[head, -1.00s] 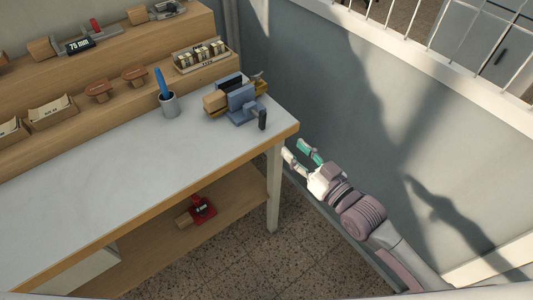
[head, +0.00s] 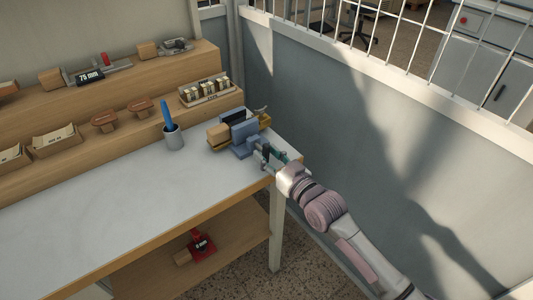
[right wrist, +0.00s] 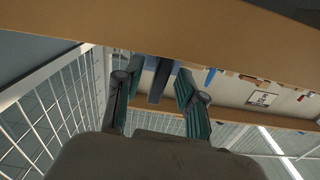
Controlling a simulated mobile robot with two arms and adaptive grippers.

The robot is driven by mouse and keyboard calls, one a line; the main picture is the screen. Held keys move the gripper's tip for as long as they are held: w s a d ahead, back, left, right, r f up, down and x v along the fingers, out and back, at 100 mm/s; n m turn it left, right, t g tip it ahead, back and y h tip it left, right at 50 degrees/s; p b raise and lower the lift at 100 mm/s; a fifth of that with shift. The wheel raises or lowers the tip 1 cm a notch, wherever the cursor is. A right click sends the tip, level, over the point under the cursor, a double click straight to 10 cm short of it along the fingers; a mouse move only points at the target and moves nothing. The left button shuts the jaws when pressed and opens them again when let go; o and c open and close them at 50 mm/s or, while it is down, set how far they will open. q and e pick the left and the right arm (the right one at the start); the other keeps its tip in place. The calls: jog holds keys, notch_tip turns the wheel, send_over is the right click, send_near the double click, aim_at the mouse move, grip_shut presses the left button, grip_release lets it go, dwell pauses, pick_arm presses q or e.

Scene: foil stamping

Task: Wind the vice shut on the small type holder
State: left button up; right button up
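The blue vice (head: 243,148) stands at the far right corner of the white-topped bench. A tool with a wooden handle (head: 217,134) and a dark part sits at the vice, apparently the small type holder; how tightly the jaws hold it is hidden. My right gripper (head: 273,153) is at the near right side of the vice, by its dark handle. In the right wrist view, the dark grey handle bar (right wrist: 158,82) stands between the two green-padded fingers, with gaps on both sides. The right gripper is open around it. My left gripper is out of view.
A grey cup (head: 173,138) with a blue tool stands left of the vice. A type rack (head: 208,90), a 75 mm holder (head: 90,76) and wooden stamps sit on the back steps. A wall with a railing borders the right. The bench front (head: 110,200) is clear.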

jog(key=shift+w+a, duration=0.25)
jog(key=shift+w, duration=0.1)
jog(key=shift+c, duration=0.3)
grip_shut()
jog(key=shift+m+p, duration=0.35)
jog(key=shift+m, duration=0.35)
jog(key=shift+o, duration=0.3)
grip_release()
jog(key=v, duration=1.2)
